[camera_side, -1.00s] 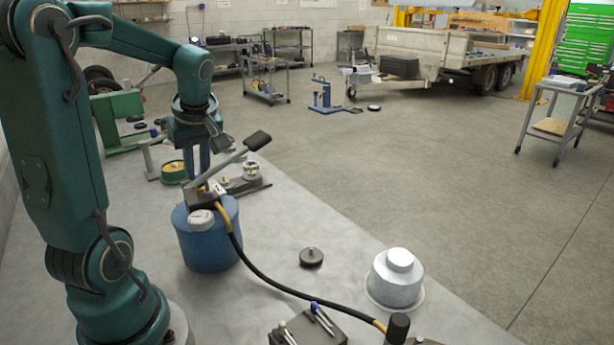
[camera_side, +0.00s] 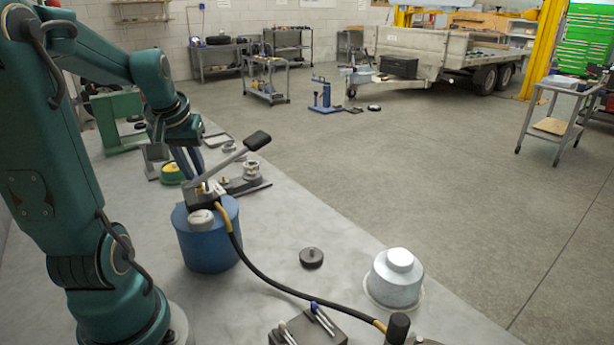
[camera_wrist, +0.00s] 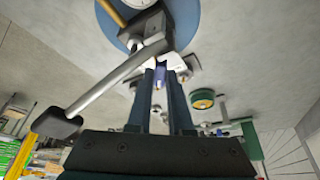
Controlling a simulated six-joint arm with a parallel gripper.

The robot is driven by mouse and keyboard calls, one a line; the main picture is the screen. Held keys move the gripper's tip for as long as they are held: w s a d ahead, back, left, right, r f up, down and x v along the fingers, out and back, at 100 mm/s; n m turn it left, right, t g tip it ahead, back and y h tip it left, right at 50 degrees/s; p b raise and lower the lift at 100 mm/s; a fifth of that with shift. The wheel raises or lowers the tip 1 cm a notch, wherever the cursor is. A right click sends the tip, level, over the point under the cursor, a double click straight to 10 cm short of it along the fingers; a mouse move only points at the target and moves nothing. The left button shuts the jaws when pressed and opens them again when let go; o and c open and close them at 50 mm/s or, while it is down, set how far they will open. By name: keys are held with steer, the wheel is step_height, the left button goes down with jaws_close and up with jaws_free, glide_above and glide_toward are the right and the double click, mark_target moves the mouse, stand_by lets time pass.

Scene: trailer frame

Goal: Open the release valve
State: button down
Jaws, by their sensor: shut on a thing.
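The hand pump sits on a blue drum (camera_side: 207,245) on the bench. It has a long grey lever with a black grip (camera_side: 257,140), a round gauge (camera_side: 201,219) and a black hose. My gripper (camera_side: 197,180) reaches down from the upper left to the pump's far side, its fingers tilted. In the wrist view my gripper (camera_wrist: 164,72) has its two dark fingers close together at the pump body (camera_wrist: 150,32), shut on a small part there. That part appears to be the release valve; the fingers mostly hide it. The lever (camera_wrist: 115,80) runs beside the fingers.
The hose (camera_side: 270,280) curves along the bench to the front. A black puck (camera_side: 311,257), a silver canister (camera_side: 396,278) and a dark block with tools (camera_side: 308,328) stand to the right. A green-yellow reel (camera_side: 171,173) lies behind the gripper.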

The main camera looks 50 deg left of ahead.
steer(key=shift+m, duration=0.7)
steer(key=shift+s, duration=0.1)
steer(key=c, duration=0.8)
jaws_free()
steer(key=shift+v, duration=2.6)
steer(key=shift+a, duration=0.1)
